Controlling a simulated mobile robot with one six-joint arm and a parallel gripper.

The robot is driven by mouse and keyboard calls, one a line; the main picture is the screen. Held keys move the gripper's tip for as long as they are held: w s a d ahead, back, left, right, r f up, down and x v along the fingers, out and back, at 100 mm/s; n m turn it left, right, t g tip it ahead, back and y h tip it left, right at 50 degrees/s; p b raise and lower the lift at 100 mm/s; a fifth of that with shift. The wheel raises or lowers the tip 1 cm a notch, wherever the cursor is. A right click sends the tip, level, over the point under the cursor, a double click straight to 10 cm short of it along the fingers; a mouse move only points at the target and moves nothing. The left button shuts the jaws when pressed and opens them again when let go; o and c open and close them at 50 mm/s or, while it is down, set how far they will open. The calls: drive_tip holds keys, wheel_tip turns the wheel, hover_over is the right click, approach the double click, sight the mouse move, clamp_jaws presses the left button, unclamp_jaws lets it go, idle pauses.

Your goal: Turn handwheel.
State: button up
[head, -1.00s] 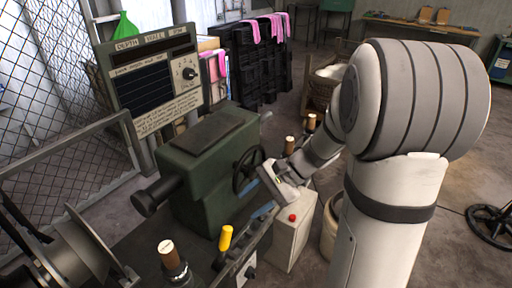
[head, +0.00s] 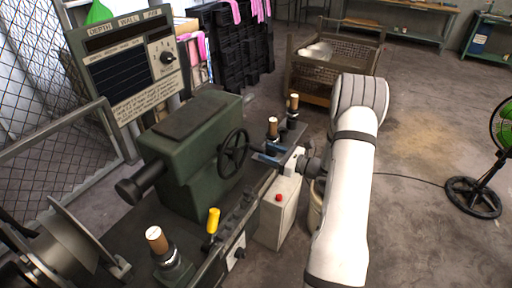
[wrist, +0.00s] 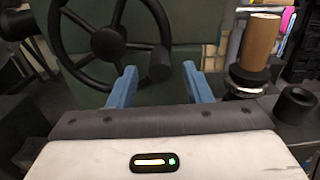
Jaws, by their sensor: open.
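The dark handwheel (head: 232,153) is on the right side of the green machine housing (head: 185,150). In the wrist view the handwheel (wrist: 107,43) shows its hub, spokes and a dark handle knob (wrist: 160,63) on the right part of its rim. My gripper (head: 264,154) is open just right of the wheel, its blue fingers pointing at it. In the wrist view my gripper (wrist: 160,86) has one finger on each side of the knob in the picture. I see no contact, and cannot tell whether the knob lies between the fingers in depth.
Brown-topped cylinders (head: 272,128) stand behind my gripper; one (wrist: 262,42) is close to the right finger. A yellow-handled lever (head: 213,220) and a pale box with a red button (head: 279,198) are nearer. A green fan (head: 475,195) stands right on open floor.

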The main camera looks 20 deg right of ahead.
sight(248, 145)
drive_tip(key=p+x, duration=0.1)
drive_tip(key=x, duration=0.4)
drive_tip(key=shift+w+a, duration=0.2)
drive_tip(key=shift+a, duration=0.05)
drive_tip(key=shift+c, duration=0.6)
clamp_jaws()
